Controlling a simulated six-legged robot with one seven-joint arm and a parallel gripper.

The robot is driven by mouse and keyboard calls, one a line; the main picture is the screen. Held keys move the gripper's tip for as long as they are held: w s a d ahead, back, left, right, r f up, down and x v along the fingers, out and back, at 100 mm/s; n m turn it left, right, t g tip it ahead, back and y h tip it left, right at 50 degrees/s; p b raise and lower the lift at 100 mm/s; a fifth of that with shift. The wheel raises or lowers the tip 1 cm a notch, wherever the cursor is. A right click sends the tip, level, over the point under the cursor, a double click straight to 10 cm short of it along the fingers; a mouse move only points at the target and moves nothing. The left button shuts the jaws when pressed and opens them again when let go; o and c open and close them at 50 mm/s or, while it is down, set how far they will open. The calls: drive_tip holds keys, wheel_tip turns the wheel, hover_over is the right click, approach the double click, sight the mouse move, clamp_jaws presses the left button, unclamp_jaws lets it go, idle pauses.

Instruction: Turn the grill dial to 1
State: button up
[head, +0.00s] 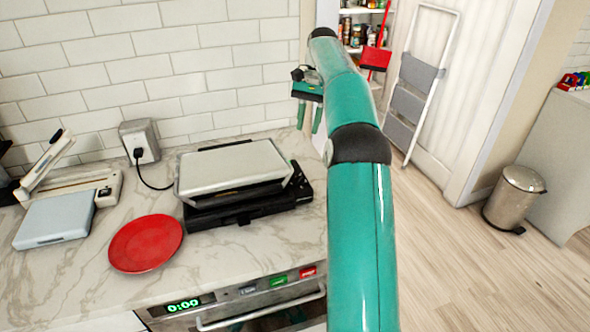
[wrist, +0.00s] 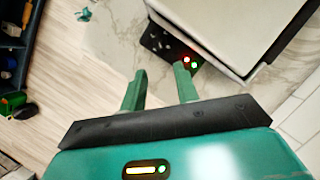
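The grill (head: 235,168) has a silver lid and a black base, and stands on the marble counter. Its lid is shut. The wrist view shows the lid (wrist: 225,25) and a black side panel (wrist: 158,42) with faint white marks and small red and green lights (wrist: 190,61). I cannot make out the dial or its setting. My gripper (head: 309,118) hangs fingers down, above and to the right of the grill near the wall. In the wrist view, my gripper (wrist: 159,80) has its fingers apart with nothing between them, and one fingertip overlaps the panel near the lights.
A red plate (head: 146,243) lies left of the grill, with a blue-grey scale (head: 56,218) farther left. A plugged cord runs from the wall socket (head: 140,141) toward the grill. An oven (head: 250,296) is below the counter. Wooden floor is clear at right, before a metal bin (head: 515,196).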

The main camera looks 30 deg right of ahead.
approach(299, 176)
drive_tip(key=x, duration=0.7)
drive_tip(key=shift+s+f, duration=0.1)
drive_tip(key=shift+f, duration=0.3)
drive_tip(key=shift+c, duration=0.4)
clamp_jaws()
